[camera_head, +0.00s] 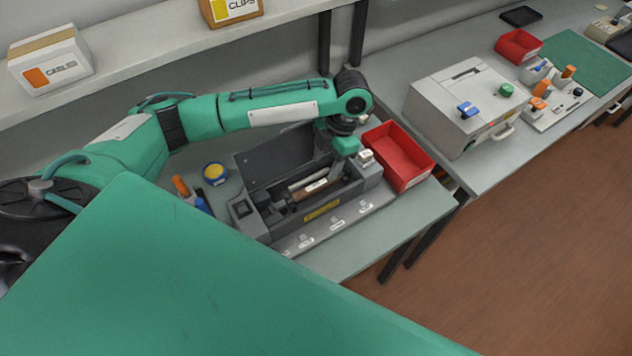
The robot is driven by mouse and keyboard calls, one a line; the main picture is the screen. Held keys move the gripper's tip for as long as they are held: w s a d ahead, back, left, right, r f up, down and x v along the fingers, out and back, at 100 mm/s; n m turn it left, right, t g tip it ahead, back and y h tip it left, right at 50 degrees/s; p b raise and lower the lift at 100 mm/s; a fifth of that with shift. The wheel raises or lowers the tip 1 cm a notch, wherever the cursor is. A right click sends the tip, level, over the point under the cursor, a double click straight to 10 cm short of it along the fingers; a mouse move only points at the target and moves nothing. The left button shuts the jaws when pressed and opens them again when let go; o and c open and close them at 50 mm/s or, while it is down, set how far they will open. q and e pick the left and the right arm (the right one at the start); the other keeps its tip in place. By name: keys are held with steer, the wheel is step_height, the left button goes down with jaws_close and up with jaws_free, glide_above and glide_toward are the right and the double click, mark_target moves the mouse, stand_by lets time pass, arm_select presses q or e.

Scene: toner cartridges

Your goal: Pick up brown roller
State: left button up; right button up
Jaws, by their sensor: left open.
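A brown roller (309,193) lies in the open bay of a dark grey machine (248,222) on the workbench. A pale roller (303,181) lies just behind it, and a small white label shows close to the brown roller's right end. My left arm reaches in from the left, and my left gripper (337,166) points down over the right end of the bay. It is open, close to the right end of the brown roller. Whether the fingers touch the roller cannot be told at this size. My right gripper is not in view.
The machine's raised dark lid (275,155) stands behind the bay. A red bin (400,158) sits to its right. A yellow-topped round container (215,173) and an orange-and-blue bottle (182,187) stand left. A light grey box (455,110) is on the right bench.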

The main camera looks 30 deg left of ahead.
mark_target(317, 183)
arm_select(q)
steer(key=shift+p+x, duration=0.3)
steer(key=shift+x, duration=0.7)
steer(key=f, duration=0.1)
steer(key=s+f+p, duration=0.2)
steer(key=shift+s+a+f, duration=0.1)
steer(key=shift+a+f, duration=0.25)
steer(key=shift+f, duration=0.4)
steer(key=shift+c, duration=0.4)
steer(key=c, duration=1)
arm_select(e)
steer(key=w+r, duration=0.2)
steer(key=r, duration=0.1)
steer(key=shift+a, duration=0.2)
